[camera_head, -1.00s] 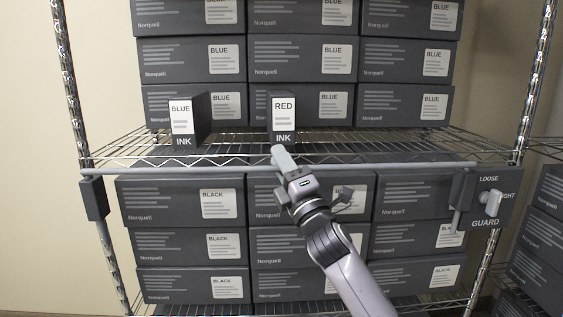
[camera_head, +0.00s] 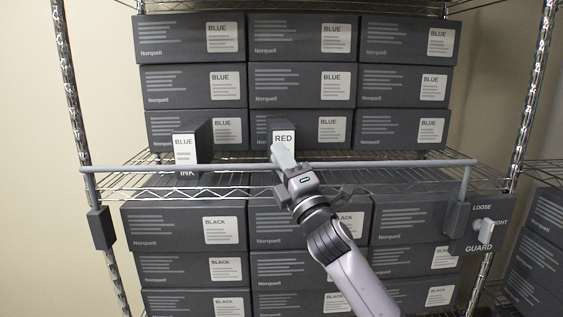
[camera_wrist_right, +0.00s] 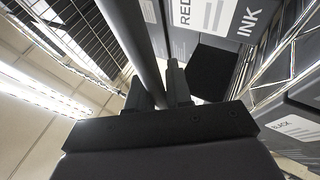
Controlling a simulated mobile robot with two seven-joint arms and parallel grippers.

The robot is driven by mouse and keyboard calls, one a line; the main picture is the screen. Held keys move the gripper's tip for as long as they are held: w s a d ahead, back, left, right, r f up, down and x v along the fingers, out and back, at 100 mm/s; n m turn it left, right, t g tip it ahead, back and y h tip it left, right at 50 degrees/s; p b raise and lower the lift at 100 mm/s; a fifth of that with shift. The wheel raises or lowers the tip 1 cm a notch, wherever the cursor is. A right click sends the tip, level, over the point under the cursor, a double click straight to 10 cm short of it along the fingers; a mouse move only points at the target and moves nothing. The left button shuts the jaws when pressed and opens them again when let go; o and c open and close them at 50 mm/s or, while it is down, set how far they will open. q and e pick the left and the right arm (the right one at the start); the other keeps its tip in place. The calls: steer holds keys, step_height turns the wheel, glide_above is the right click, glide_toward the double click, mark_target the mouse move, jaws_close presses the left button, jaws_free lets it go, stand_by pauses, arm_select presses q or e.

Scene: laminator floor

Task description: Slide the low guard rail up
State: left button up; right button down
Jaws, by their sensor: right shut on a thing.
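The guard rail (camera_head: 390,163) is a grey bar across the front of the wire shelf, held by an upright leg at each end above the dark left bracket (camera_head: 101,228) and right bracket (camera_head: 457,219). It stands above the shelf's front edge and crosses in front of the blue and red ink boxes. My right gripper (camera_head: 280,160) is shut on the rail near its middle, in front of the red ink box (camera_head: 284,138). The right wrist view shows the rail (camera_wrist_right: 140,50) running between the fingers (camera_wrist_right: 160,90). My left gripper is not in view.
A guard panel (camera_head: 480,228) marked LOOSE, with a second word partly covered by its pale knob (camera_head: 484,232), is at the right post. A blue ink box (camera_head: 185,150) stands behind the rail at left. Stacked cartons fill the shelves above and below.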

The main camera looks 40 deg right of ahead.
steer(key=shift+s+r, duration=0.1)
steer(key=shift+r, duration=0.4)
steer(key=c, duration=1.4)
jaws_free()
steer(key=shift+f, duration=0.1)
steer(key=b+v, duration=0.2)
steer(key=v, duration=0.5)
steer(key=shift+f, duration=0.1)
